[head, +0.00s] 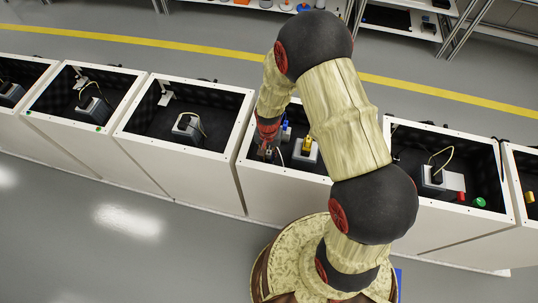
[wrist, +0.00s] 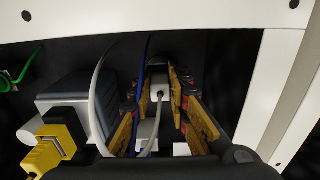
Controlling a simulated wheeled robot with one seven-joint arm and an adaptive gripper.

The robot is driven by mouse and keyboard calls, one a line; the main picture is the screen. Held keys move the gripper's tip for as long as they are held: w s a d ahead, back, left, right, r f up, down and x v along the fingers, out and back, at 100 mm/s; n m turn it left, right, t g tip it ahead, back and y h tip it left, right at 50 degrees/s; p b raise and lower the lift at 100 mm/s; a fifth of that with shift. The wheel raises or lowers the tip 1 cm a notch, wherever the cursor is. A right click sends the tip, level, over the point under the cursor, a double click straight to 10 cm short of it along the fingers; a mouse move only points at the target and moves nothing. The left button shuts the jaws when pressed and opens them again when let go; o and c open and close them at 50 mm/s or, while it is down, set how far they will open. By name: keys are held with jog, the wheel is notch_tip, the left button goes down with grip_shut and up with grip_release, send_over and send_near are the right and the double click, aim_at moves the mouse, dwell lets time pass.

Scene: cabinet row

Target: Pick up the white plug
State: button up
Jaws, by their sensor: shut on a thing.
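The white plug (wrist: 157,80) is in the wrist view, between the yellow-padded fingers of my gripper (wrist: 160,98). My gripper is shut on it. A pale cable (wrist: 153,140) runs from the plug toward the camera. In the head view my gripper (head: 266,152) reaches down into the open-topped white cabinet in the middle of the row. The plug cannot be made out clearly there. Whether the plug touches anything below it is hidden.
A yellow plug (wrist: 58,143) sits left of my gripper beside a grey-and-white box (wrist: 82,97). A blue cable (wrist: 145,62) and a green cable (wrist: 32,62) run nearby. The cabinet's white rim (wrist: 262,95) is close on the right. Other cabinets (head: 180,125) stand alongside.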

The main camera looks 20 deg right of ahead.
aim_at(269, 154)
grip_shut()
jog(key=shift+r, duration=0.1)
jog(key=shift+r+p, duration=0.3)
jog(key=shift+r, duration=0.3)
notch_tip(269, 154, up, 2)
jog(key=shift+s+r+p, duration=0.1)
jog(key=shift+r+p, duration=0.1)
jog(key=shift+p, duration=0.3)
jog(key=s+d+r+p, duration=0.1)
jog(key=s+r, duration=0.2)
jog(key=s+d+r+p, duration=0.1)
jog(key=s+r, duration=0.1)
jog(key=s, duration=0.2)
jog(key=s+d+r+p, duration=0.1)
jog(key=s+r, duration=0.2)
jog(key=s, duration=0.1)
jog(key=shift+s+d+r, duration=0.25)
jog(key=shift+d+r, duration=0.05)
jog(key=shift+d, duration=0.1)
jog(key=shift+s+d+r+p, duration=0.25)
jog(key=shift+s+r+p, duration=0.1)
jog(key=shift+s, duration=0.4)
jog(key=shift+s+r, duration=0.1)
jog(key=shift+r, duration=0.1)
jog(key=shift+r+p, duration=0.15)
jog(key=shift+p, duration=0.15)
